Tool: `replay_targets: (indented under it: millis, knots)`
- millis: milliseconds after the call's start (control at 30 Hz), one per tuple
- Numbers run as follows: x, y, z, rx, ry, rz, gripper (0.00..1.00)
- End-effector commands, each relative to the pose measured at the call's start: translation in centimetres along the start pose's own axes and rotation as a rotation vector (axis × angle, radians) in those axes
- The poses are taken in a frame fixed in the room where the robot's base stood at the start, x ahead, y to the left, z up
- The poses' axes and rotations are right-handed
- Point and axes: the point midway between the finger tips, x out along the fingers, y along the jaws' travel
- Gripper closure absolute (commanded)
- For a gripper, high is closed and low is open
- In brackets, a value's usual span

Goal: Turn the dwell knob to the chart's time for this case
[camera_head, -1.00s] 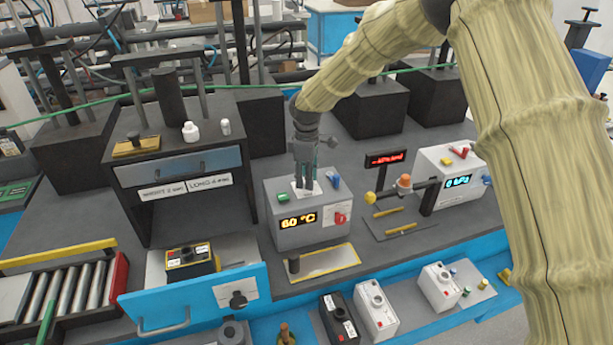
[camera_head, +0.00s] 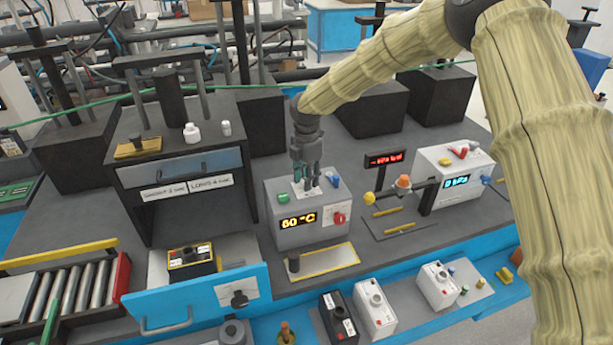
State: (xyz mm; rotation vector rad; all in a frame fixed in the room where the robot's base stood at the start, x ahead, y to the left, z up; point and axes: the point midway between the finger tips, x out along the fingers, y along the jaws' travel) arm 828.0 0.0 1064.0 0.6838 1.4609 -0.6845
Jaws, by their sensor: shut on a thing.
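The grey control box (camera_head: 300,238) stands at mid-picture with a display (camera_head: 298,221) reading "60 °C". A pale dial plate is on its top, mostly hidden by my gripper. My gripper (camera_head: 309,187) points down onto that plate, its fingers closed around a small knob there that they hide, so its setting cannot be read. A two-part label chart (camera_head: 187,188) is on the dark oven at left, its small text hard to read, apparently short and long times. A black and yellow case (camera_head: 191,259) sits on the open drawer.
A green button (camera_head: 283,198), a blue knob (camera_head: 333,180) and a red knob (camera_head: 338,217) are on the control box close to my gripper. A white unit (camera_head: 455,168) with a display stands at right. Several small boxes line the front ledge.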

Motion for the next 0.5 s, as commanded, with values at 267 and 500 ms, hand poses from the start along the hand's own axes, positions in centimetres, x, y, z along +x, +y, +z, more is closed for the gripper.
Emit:
replay_targets:
  millis: [267, 500]
  knots:
    - [-0.2, 0.06, 0.1, -0.219, 0.0, 0.003, 0.92]
    - [-0.16, 0.07, 0.12, -0.347, -0.001, 0.003, 0.92]
